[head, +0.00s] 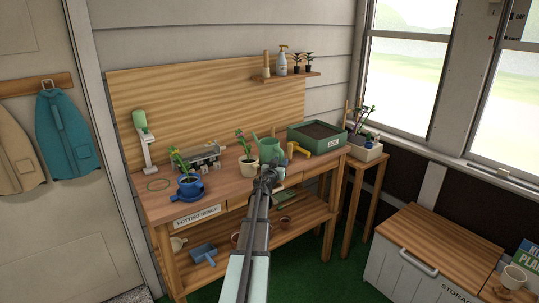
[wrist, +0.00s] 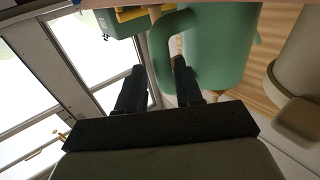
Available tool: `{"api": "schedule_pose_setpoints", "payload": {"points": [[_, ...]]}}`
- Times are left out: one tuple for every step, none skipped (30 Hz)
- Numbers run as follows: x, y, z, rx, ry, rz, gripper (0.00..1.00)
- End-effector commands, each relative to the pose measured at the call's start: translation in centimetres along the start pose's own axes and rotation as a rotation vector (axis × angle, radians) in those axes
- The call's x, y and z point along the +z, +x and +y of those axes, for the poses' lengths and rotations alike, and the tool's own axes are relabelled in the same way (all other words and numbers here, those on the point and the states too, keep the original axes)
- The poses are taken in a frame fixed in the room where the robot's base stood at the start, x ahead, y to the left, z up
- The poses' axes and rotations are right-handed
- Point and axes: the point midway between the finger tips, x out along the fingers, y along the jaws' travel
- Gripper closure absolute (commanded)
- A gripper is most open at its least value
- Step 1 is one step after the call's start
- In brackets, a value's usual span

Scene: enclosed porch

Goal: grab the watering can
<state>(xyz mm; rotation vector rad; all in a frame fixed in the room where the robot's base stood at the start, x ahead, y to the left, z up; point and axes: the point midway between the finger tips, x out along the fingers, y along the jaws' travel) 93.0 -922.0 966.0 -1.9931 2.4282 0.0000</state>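The green watering can (head: 270,149) stands on the potting bench, just beyond my gripper (head: 268,176) in the head view. In the wrist view the can's body (wrist: 222,45) is close, at the upper right, with its looped handle toward me. My gripper (wrist: 158,72) has its two dark fingers apart. The handle's upright part shows between the fingers, with one finger on the loop's inner side and the other outside it. I cannot tell whether either finger touches the handle. In the head view my arm hides part of the bench front below the can.
A potted plant (head: 249,166) stands close left of the can. A yellow object (head: 299,150) and a green soil tray (head: 318,136) are to its right. A blue pot (head: 190,187) is farther left. A storage chest (head: 436,247) stands at the lower right.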

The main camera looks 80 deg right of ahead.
Motion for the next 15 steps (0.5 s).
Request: {"api": "schedule_pose_setpoints", "payload": {"points": [[-0.1,0.3,-0.1,0.0,0.0,0.0,0.65],[-0.1,0.6,-0.1,0.0,0.0,0.0,0.65],[-0.2,1.0,-0.1,0.0,0.0,0.0,0.65],[-0.3,1.3,-0.2,0.0,0.0,0.001,0.65],[-0.4,1.7,-0.2,0.0,0.0,0.001,0.65],[-0.5,2.2,-0.3,0.0,0.0,0.001,0.65],[-0.6,2.7,-0.3,0.0,0.001,0.001,0.65],[-0.7,3.1,-0.4,0.0,0.0,0.001,0.65],[-0.7,3.7,-0.4,0.0,0.0,0.001,0.65],[-0.7,4.0,-0.4,0.001,0.0,0.0,0.65],[-0.7,4.4,-0.4,0.001,0.0,0.0,0.65],[-0.7,4.7,-0.3,0.001,0.0,0.0,0.65],[-0.7,4.9,-0.3,0.001,0.0,0.0,0.65],[-0.7,5.0,-0.3,0.001,0.0,0.0,0.65],[-0.7,5.1,-0.3,0.001,0.0,0.0,0.65]]}}
